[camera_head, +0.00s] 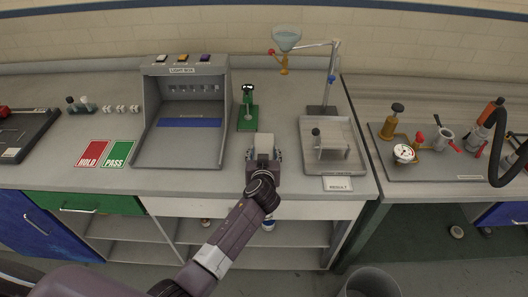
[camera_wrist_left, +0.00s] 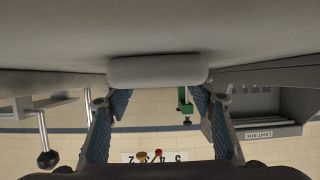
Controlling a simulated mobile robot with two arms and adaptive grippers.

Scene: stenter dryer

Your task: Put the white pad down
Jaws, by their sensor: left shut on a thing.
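The white pad (camera_head: 265,141) is a small pale block at the front middle of the worktop (camera_head: 285,178). My left gripper (camera_head: 264,156) is shut on it, and the fingers stand on either side. In the left wrist view the pad (camera_wrist_left: 158,70) shows as a pale rounded bar between the blue-lined fingertips (camera_wrist_left: 158,95), close to the grey worktop surface. I cannot tell whether it touches the worktop. My right gripper is not in view.
The light box (camera_head: 184,110) and the HOLD (camera_head: 92,153) and PASS (camera_head: 118,153) cards lie to the left. A green stand (camera_head: 247,115) is behind the pad. A tray (camera_head: 333,165) with a small table and funnel stand, and a RESULT card (camera_head: 338,184), are to the right.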

